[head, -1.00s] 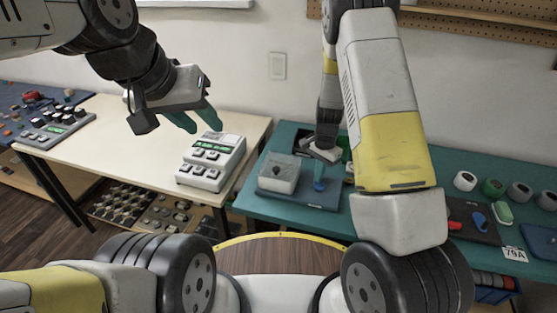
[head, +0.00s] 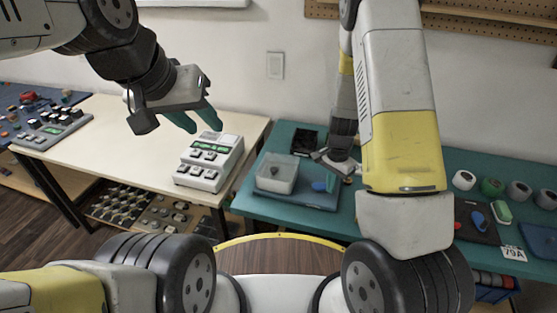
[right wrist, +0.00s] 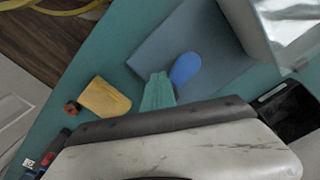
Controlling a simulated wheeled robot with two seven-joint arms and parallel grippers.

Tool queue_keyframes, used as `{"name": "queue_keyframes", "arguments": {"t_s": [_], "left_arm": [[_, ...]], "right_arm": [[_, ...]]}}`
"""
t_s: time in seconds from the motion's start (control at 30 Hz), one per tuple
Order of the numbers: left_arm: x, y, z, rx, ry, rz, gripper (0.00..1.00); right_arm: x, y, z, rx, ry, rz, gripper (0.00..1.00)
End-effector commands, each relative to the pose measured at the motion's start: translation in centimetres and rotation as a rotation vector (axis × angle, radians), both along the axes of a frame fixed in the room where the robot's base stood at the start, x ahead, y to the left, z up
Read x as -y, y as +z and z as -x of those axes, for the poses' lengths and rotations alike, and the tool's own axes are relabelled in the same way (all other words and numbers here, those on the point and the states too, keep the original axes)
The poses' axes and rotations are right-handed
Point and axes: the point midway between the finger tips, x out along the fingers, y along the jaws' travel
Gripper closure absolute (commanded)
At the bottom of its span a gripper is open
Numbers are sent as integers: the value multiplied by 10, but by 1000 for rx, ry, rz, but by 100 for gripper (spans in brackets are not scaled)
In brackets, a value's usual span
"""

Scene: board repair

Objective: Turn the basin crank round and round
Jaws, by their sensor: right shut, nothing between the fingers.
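The basin (head: 277,186) is a pale, clear-walled box on a blue-grey base plate (head: 300,200) on the teal table. A blue crank handle (head: 322,186) stands on the plate to the right of the basin. In the right wrist view the crank handle (right wrist: 185,68) is a rounded blue paddle, and part of the basin (right wrist: 285,35) is at top right. My right gripper (right wrist: 157,90) is shut and empty, its green fingertips close beside the handle; I cannot tell whether they touch. My left gripper (head: 198,118) is open and empty above the cream table.
A grey button box (head: 209,163) stands on the cream table (head: 130,130). A black tray (head: 306,141) lies behind the basin. Several rolls and a dark board (head: 477,221) are at the right. In the right wrist view a yellow block (right wrist: 106,98) lies left of my fingers.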

Motion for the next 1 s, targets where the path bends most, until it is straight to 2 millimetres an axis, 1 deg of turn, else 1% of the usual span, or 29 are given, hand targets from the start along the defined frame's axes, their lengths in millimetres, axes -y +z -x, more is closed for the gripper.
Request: {"name": "queue_keyframes", "arguments": {"t_s": [0.27, 0.8, 1.0], "left_arm": [[0, 0, 0, 0, 0, 0, 64], [0, 0, 0, 0, 0, 0, 64], [0, 0, 0, 0, 0, 0, 64]], "right_arm": [[-3, 2, 1, -3, 4, -3, 100], [-3, 54, 0, -1, 5, -3, 100], [-3, 60, 1, -2, 5, -4, 100]]}}
